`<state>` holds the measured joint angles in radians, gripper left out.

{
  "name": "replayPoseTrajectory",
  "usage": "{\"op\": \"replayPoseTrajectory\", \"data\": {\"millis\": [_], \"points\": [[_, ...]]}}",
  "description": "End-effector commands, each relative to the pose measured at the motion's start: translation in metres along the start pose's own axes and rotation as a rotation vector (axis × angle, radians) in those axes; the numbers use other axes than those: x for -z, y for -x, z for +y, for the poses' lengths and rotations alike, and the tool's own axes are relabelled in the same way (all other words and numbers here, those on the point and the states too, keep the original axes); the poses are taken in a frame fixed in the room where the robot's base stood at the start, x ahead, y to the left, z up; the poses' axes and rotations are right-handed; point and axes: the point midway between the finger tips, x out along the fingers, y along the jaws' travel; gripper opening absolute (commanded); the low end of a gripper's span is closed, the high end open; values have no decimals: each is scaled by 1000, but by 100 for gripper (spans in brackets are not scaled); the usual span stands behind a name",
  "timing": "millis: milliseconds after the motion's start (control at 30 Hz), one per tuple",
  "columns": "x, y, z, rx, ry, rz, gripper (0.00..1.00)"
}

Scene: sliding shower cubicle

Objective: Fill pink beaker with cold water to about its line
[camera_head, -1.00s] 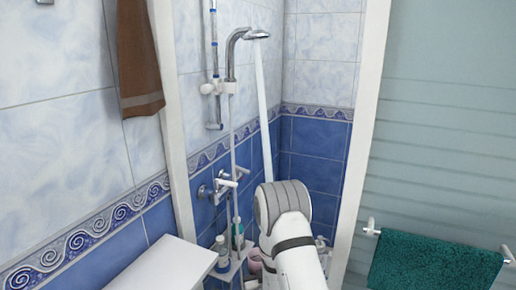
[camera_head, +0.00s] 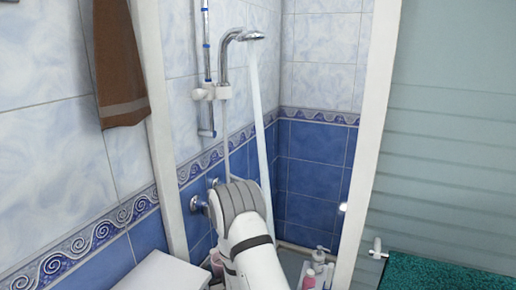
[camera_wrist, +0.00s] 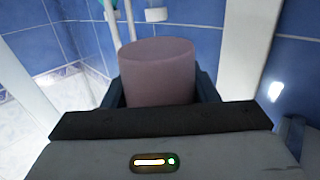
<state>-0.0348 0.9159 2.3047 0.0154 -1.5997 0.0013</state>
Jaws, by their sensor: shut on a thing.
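In the wrist view, my gripper (camera_wrist: 160,92) is shut on the pink beaker (camera_wrist: 158,72), which stands upright between the fingers. Its fill line and any water inside cannot be made out. In the head view, my arm hides the gripper; a small pink patch left of it may be the beaker, but I cannot tell. The shower head (camera_head: 252,35) sits in its holder and a stream of water (camera_head: 260,110) falls from it, passing behind my arm. The tap (camera_head: 197,203) on the left wall is partly hidden by my arm.
A white door post (camera_head: 368,130) and glass panel (camera_head: 450,120) stand on the right, with a teal towel (camera_head: 440,275) on a rail. Several bottles (camera_head: 318,262) stand on the floor right of my arm. A white ledge (camera_head: 160,275) is at front left.

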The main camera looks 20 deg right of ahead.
Motion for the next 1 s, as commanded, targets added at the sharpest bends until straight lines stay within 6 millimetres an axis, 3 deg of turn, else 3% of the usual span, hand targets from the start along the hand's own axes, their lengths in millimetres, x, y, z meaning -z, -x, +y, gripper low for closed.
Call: {"op": "replayPoseTrajectory", "data": {"millis": [167,267,667,1000], "points": [[9,-2,7,-6,-1,2,31],[31,-5,12,0,0,6,31],[186,-9,40,77,7,11,31],[318,23,69,114,11,10,31]]}}
